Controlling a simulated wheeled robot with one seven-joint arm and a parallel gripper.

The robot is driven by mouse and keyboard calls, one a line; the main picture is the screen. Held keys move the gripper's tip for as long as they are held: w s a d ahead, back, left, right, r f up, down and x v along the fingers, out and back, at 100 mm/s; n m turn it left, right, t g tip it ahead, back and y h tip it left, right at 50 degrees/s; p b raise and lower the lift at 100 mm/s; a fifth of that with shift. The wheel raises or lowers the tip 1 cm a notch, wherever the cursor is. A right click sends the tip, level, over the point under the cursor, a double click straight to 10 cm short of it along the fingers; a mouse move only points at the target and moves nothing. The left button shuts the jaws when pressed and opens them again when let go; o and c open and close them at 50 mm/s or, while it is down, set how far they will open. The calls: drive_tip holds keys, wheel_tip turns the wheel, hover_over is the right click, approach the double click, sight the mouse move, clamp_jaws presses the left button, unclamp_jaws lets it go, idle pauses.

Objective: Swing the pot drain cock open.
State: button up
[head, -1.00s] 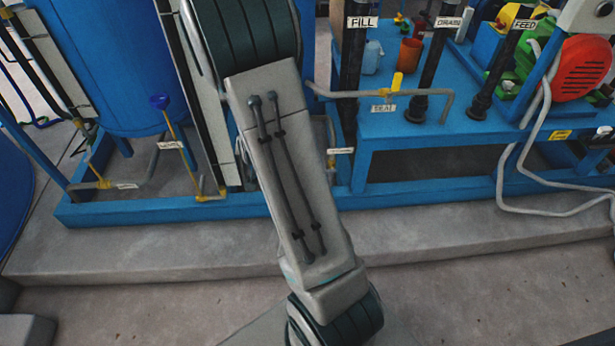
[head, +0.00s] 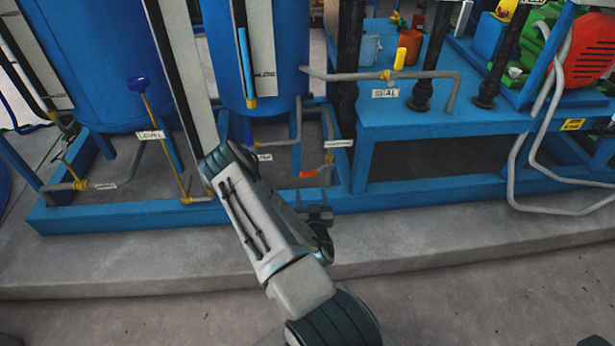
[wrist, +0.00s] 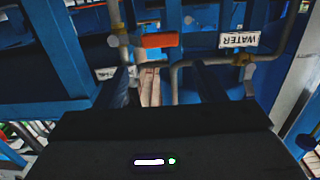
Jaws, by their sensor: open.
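An orange-red lever (head: 308,174) sits low on a pipe under the second blue tank, beside a brass valve body (head: 328,160). The tag above it (head: 338,143) is too small to read, so I cannot confirm it is the pot drain cock. In the wrist view the orange lever (wrist: 160,40) lies crosswise beyond my fingers, next to a brass fitting (wrist: 120,30). My gripper (wrist: 165,84) is open, its two dark fingers apart and short of the lever. In the head view my gripper (head: 318,212) is partly hidden by my wrist, just below the lever.
The blue skid rail (head: 420,193) runs in front. The concrete floor in front is clear.

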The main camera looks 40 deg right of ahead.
sight(308, 175)
drive_tip(key=b+x, duration=0.3)
drive_tip(key=x, duration=1)
drive_tip(key=shift+w+f, duration=0.15)
drive_tip(key=shift+f, duration=0.05)
drive_tip(key=shift+c, duration=0.3)
drive_tip(key=c, duration=1)
drive_tip(key=shift+f+n, duration=0.1)
drive_tip(key=shift+n, duration=0.2)
drive_tip(key=shift+c, duration=0.3)
